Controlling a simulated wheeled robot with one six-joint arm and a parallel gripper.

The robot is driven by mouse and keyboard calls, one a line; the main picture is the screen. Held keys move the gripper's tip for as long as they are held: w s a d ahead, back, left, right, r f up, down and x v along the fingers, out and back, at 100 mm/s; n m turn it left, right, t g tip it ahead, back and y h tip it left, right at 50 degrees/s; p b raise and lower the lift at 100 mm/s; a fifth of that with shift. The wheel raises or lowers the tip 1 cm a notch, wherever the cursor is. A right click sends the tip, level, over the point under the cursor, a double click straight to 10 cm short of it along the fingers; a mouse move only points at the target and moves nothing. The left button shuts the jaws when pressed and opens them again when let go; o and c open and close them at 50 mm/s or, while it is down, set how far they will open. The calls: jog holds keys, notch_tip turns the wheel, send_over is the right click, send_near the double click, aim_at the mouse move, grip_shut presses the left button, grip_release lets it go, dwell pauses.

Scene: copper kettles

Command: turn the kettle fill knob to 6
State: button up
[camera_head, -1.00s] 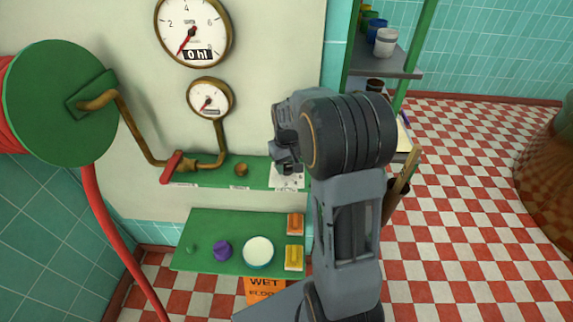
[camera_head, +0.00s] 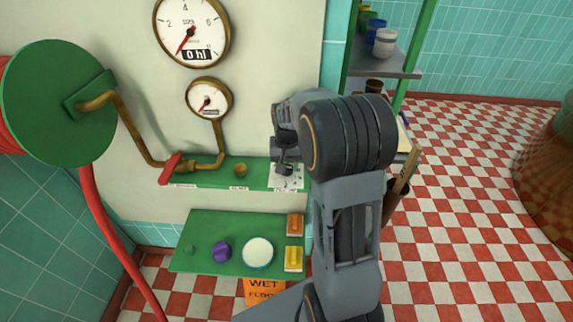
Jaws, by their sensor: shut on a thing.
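My gripper (camera_head: 284,162) is at the right end of the narrow green panel (camera_head: 210,177), in front of a white plate with dark marks (camera_head: 287,183). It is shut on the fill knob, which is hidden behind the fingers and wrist. The marks on the plate are too small to read, so I cannot tell the knob's setting. The large round gauge (camera_head: 191,28) above has a red needle pointing to the lower left, and its counter reads 0 hl.
A brass button (camera_head: 240,170) and a red-handled valve (camera_head: 171,168) sit left of my gripper. A lower green shelf (camera_head: 205,262) holds a purple object (camera_head: 221,251), a white-topped bowl (camera_head: 258,252) and sponges (camera_head: 294,256). A rack (camera_head: 395,72) stands right; a green hose reel (camera_head: 58,103) hangs left.

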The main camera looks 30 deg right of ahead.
aim_at(287, 169)
jog(key=o, duration=0.9)
jog(key=shift+o, duration=0.2)
notch_tip(287, 169, up, 14)
jog(key=shift+w+f, duration=0.1)
jog(key=shift+w, duration=0.05)
dwell(0.6)
jog(key=s+a+f+n+t, duration=0.2)
jog(key=s+a, duration=0.3)
jog(key=s, duration=0.3)
jog(key=s+a+f+n+t, duration=0.2)
jog(key=s+a+f, duration=0.1)
jog(key=s, duration=0.6)
jog(key=shift+a+n, duration=0.4)
jog(key=shift+a, duration=0.45)
